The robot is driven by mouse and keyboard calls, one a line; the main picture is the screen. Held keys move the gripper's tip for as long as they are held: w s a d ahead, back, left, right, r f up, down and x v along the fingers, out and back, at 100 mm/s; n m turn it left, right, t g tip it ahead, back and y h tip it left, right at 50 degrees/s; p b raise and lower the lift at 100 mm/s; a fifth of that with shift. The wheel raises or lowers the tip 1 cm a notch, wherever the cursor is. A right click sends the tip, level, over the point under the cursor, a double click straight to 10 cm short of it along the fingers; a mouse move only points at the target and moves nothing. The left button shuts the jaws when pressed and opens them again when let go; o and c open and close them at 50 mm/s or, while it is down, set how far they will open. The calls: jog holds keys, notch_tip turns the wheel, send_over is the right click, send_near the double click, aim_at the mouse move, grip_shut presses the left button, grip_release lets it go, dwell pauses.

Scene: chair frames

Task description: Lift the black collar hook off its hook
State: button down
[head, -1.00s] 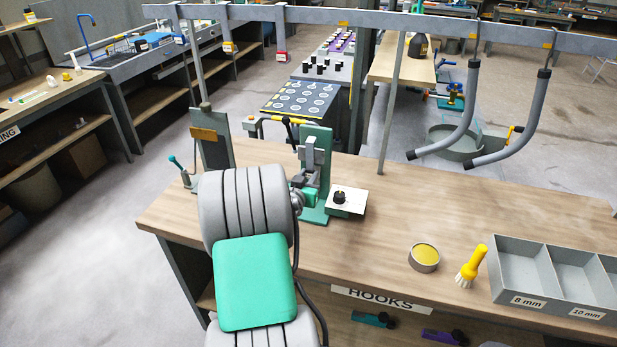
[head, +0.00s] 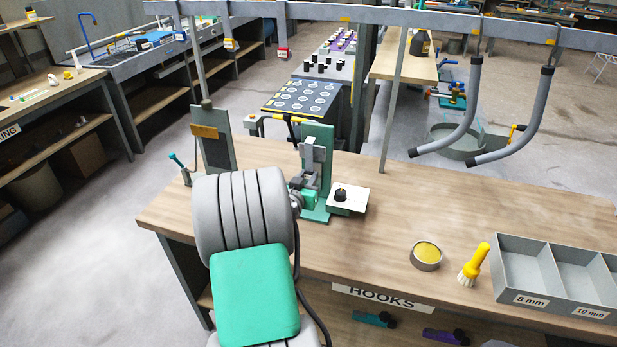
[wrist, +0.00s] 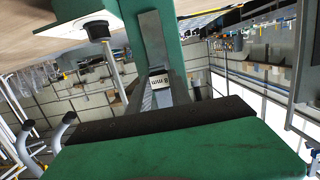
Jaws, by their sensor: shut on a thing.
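Two grey bent tubes with black collars and black tips hang from the overhead rail at the right in the head view: a left one (head: 460,125) and a right one (head: 525,125). They also show upside down at the left of the wrist view (wrist: 60,130). I cannot tell which is the black collar hook. My gripper (head: 310,192) is far left of them, at a green stand (head: 318,165), partly hidden by my arm. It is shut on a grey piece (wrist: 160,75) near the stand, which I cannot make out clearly.
A white plate with a black knob (head: 347,205) is right of the stand. A grey rail (head: 400,22) crosses above the bench on thin posts. The middle bench top is clear.

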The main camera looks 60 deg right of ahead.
jog(key=shift+a, duration=0.5)
jog(key=b+v, duration=0.1)
jog(key=v, duration=0.4)
dwell(0.6)
